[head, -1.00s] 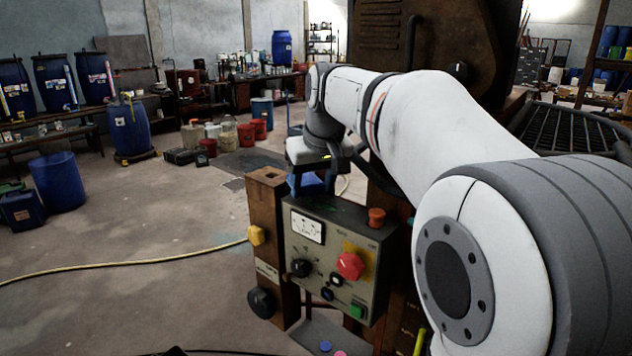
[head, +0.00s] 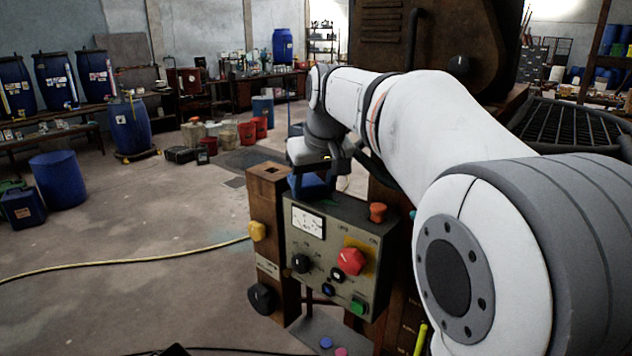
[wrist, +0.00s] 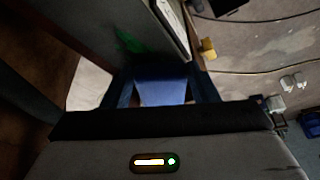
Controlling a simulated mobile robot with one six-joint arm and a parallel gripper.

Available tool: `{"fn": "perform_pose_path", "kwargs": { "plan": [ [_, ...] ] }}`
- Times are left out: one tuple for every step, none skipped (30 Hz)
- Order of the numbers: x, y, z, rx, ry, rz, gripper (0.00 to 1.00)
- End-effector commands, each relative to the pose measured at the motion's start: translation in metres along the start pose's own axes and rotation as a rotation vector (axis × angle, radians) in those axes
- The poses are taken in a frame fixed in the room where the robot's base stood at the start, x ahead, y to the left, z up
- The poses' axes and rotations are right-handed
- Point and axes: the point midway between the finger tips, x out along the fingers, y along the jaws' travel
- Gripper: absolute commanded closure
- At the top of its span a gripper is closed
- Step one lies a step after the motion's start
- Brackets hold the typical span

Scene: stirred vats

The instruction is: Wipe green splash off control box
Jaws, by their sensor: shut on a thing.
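The grey control box (head: 338,262) stands in front of me in the head view, with a gauge, dark knobs, a red knob and a green button on its face. In the wrist view a green splash (wrist: 130,41) lies on the dark top of the box (wrist: 148,22). My gripper (head: 313,178) is over the rear left of the box top. It is shut on a blue block-like wiper (head: 316,188), which also shows between the fingers in the wrist view (wrist: 162,92). The splash is apart from the wiper in that view. I cannot tell whether the wiper touches the box.
A rusty post (head: 268,235) with a yellow knob stands at the box's left. An orange button (head: 377,212) rises from the box top at right. A yellow hose (head: 120,261) crosses the floor. Blue drums (head: 130,128) stand farther left, with open floor between.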

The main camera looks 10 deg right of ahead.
Motion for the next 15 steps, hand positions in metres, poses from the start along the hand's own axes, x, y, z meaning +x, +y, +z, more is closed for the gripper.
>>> {"fn": "perform_pose_path", "kwargs": {
  "plan": [
    [0.0017, 0.0001, 0.0007, 0.000, 0.000, 0.000, 0.72],
    [0.0022, 0.0002, 0.0010, 0.000, 0.000, 0.000, 0.72],
    [0.0030, 0.0002, 0.0013, 0.000, 0.000, 0.000, 0.72],
    [0.0035, 0.0002, 0.0015, 0.000, 0.000, 0.000, 0.72],
    [0.0041, 0.0003, 0.0018, 0.000, 0.000, 0.000, 0.72],
    [0.0048, 0.0003, 0.0021, 0.000, 0.000, 0.000, 0.72],
    [0.0053, 0.0003, 0.0023, 0.001, 0.000, 0.000, 0.72],
    [0.0059, 0.0004, 0.0025, 0.001, 0.000, 0.000, 0.72],
    [0.0066, 0.0004, 0.0028, 0.001, 0.000, 0.000, 0.72],
    [0.0060, 0.0004, 0.0026, 0.001, 0.001, 0.000, 0.72],
    [0.0057, 0.0005, 0.0025, 0.001, 0.001, 0.000, 0.72],
    [0.0055, 0.0008, 0.0029, 0.001, 0.001, 0.001, 0.72],
    [0.0054, 0.0011, 0.0035, 0.001, 0.001, 0.001, 0.72],
    [0.0051, 0.0017, 0.0043, 0.002, 0.001, 0.001, 0.72],
    [0.0045, 0.0026, 0.0058, 0.002, 0.001, 0.001, 0.72]
  ]
}}
